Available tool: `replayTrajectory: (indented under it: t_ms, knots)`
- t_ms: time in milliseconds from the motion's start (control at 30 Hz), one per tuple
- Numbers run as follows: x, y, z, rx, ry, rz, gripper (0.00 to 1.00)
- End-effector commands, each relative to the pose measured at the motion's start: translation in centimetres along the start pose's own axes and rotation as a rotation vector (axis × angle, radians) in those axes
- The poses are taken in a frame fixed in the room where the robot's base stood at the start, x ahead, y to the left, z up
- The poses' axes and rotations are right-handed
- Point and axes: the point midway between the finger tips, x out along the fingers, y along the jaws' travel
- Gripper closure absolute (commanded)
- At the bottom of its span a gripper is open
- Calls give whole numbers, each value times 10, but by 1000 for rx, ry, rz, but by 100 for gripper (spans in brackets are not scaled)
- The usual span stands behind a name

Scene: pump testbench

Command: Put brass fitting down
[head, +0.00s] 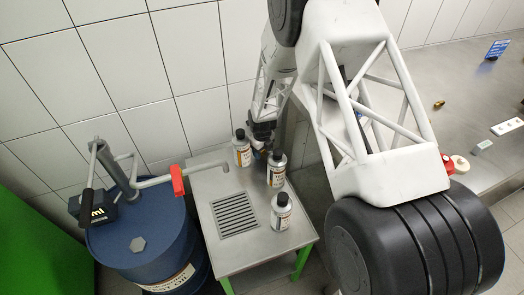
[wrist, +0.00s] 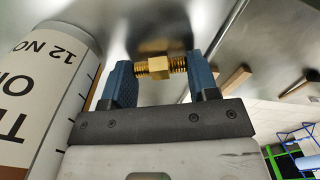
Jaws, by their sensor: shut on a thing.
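The brass fitting (wrist: 158,68), with a hex middle and threaded ends, is held crosswise between the two blue fingertips of my gripper (wrist: 160,66) in the wrist view. My gripper is shut on it. In the head view my gripper (head: 262,146) is low over the back of the small metal table (head: 258,243), among the bottles. The fitting cannot be made out there. A grey metal surface lies behind the fitting in the wrist view; I cannot tell whether they touch.
Three white bottles with black caps stand on the small table: at the back (head: 242,152), middle (head: 276,171) and front (head: 281,214). One label (wrist: 42,88) is close left in the wrist view. A grate (head: 236,214) and blue barrel (head: 150,245) lie left. A brass piece (head: 439,104) lies on the right bench.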

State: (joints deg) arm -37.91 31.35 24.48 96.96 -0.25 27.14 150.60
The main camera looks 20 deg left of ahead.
Motion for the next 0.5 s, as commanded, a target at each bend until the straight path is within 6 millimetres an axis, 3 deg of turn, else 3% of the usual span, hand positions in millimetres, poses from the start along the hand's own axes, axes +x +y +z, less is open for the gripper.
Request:
replayTrajectory:
  t_ms: [333, 367, 433, 500]
  knots:
    - [3, 0, 0, 0, 0, 0, 70]
    - [3, 0, 0, 0, 0, 0, 44]
    - [3, 0, 0, 0, 0, 0, 35]
    - [3, 0, 0, 0, 0, 0, 35]
